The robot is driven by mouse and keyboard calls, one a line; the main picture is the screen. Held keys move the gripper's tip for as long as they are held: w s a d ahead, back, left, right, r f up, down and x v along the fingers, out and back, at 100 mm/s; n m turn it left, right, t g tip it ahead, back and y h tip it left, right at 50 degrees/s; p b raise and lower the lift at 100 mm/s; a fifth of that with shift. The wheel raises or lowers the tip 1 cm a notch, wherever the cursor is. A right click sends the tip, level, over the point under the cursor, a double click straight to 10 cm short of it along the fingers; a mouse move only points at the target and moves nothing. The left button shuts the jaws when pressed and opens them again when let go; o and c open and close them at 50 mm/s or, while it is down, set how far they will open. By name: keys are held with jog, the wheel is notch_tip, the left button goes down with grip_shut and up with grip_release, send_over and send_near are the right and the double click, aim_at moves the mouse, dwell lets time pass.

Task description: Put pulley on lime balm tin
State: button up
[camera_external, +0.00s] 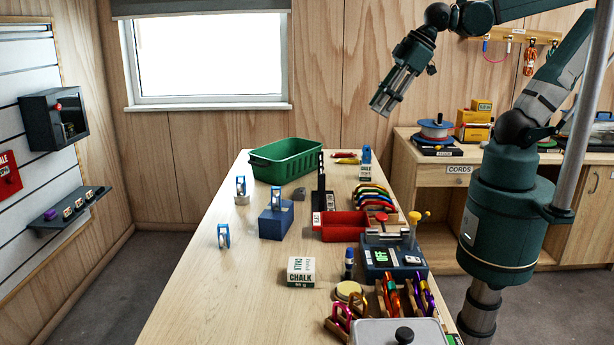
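Several small blue-and-silver pieces look like pulleys. One pulley (223,236) stands directly on the table at the left. A similar piece (240,186) stands on a small grey block, another (276,198) on a blue box, and another (366,154) at the far right end of the table. Which one is meant cannot be told. A round, flat, pale yellow-green tin (348,291) lies near the front right, probably the lime balm tin; its top looks bare. My gripper (381,108) hangs high above the far end of the table, apart from everything. Its finger opening is unclear.
A green crate (285,160) stands at the back. A chalk box (301,271), blue bottle (349,263), scale (394,262), red tray (340,228), racks of carabiners (390,297) and a grey lidded box (400,332) crowd the right. The table's left front is clear.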

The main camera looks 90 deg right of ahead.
jog(key=s+f, duration=0.1)
jog(key=s+m, duration=0.1)
jog(key=s, duration=0.1)
jog(key=s+f+m+t, duration=0.1)
jog(key=s, duration=0.1)
jog(key=shift+a+f, duration=0.25)
jog(key=shift+f, duration=0.1)
jog(key=shift+o, duration=0.5)
